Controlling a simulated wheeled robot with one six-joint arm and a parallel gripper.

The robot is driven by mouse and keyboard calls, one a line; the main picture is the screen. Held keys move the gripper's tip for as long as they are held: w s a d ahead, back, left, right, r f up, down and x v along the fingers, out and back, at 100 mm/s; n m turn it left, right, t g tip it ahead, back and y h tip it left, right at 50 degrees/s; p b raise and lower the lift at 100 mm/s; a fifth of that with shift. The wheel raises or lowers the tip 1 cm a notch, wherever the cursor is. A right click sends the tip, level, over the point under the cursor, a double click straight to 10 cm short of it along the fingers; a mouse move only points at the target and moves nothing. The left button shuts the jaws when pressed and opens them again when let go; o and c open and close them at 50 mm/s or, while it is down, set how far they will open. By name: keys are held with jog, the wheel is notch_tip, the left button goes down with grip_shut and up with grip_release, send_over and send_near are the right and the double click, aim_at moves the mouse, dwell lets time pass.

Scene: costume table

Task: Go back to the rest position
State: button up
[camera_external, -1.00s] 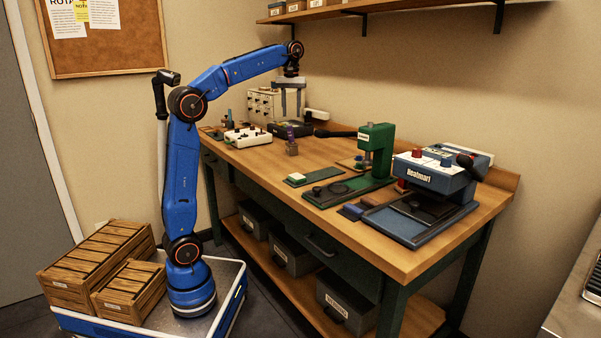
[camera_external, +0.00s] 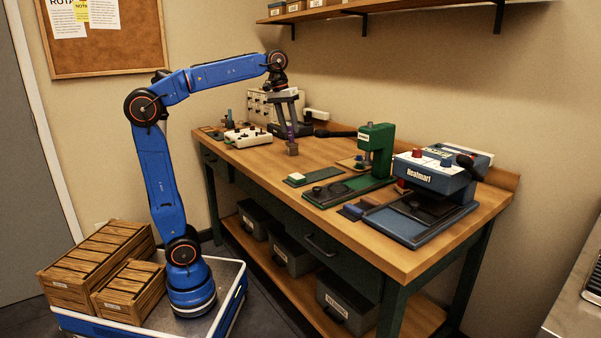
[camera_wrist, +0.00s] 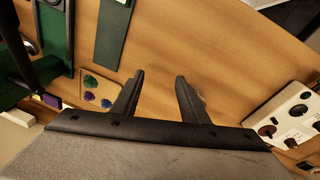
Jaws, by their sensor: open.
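My gripper (camera_external: 288,122) hangs from the raised blue arm over the back left part of the wooden table (camera_external: 262,163). In the external view its fingers appear just in front of or over a small stand with a purple part (camera_external: 292,146); the exact gap cannot be told. In the wrist view my gripper (camera_wrist: 158,85) is open, its two dark fingers apart, with only bare table between them.
A white box with knobs (camera_external: 248,136) lies left of the gripper. A green press (camera_external: 376,150) and a blue heat press (camera_external: 435,175) stand to the right. A small tray of coloured pieces (camera_wrist: 97,92) lies by the fingers in the wrist view. A shelf (camera_external: 380,12) runs above.

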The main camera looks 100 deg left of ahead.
jog(key=s+d+f+m+t+h, duration=0.1)
jog(key=s+d+f+m+t, duration=0.1)
jog(key=s+d+f+m, duration=0.45)
jog(key=s+d+f+m+t, duration=0.1)
jog(key=d+f+m+t, duration=0.15)
jog(key=d+f, duration=0.8)
jog(key=s+d+f+m+g, duration=0.2)
jog(key=s+d+f+m, duration=0.1)
jog(key=s+d+f, duration=0.5)
jog(key=s+f, duration=0.3)
jog(key=f, duration=0.1)
jog(key=shift+d+f, duration=0.25)
